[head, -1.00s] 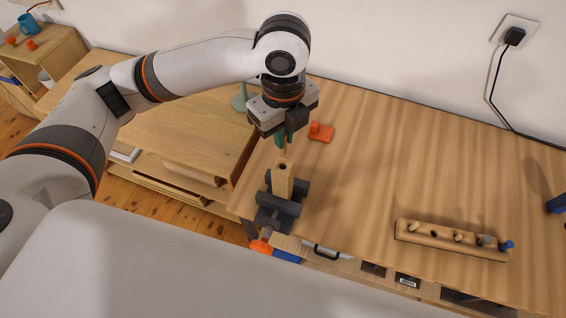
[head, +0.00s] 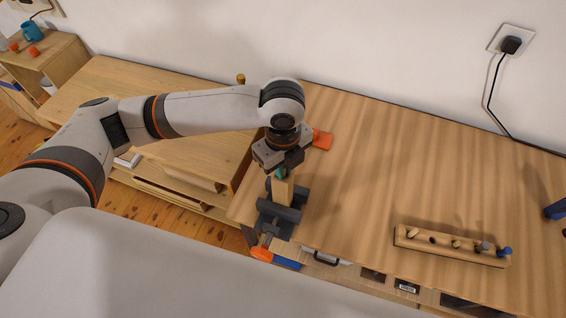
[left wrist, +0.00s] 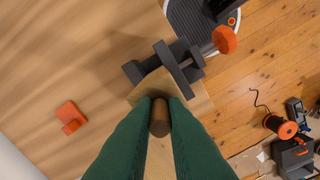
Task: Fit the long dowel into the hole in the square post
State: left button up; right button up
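My left gripper (head: 280,173) is shut on the long dowel, a brown round rod whose end shows between the green fingers in the left wrist view (left wrist: 159,118). The square post (head: 283,191) is pale wood and stands upright in a dark grey vise (head: 279,213) at the table's front left edge. The fingertips are right at the post's top. The gripper hides the hole and the dowel's lower end, so I cannot tell how deep the dowel sits. The post's top also shows beside the dowel in the left wrist view (left wrist: 150,88). My right gripper is not in view.
A wooden rack (head: 452,246) with several pegs lies at the front right. An orange block (head: 322,139) lies behind the gripper. A blue object (head: 555,210) is at the right edge. The middle of the table is clear.

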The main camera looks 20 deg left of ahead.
pick_arm(q)
jog(key=o, duration=0.4)
notch_tip(320, 180, up, 12)
jog(key=b, duration=0.1)
jog(key=shift+r, duration=0.2)
dwell(0.6)
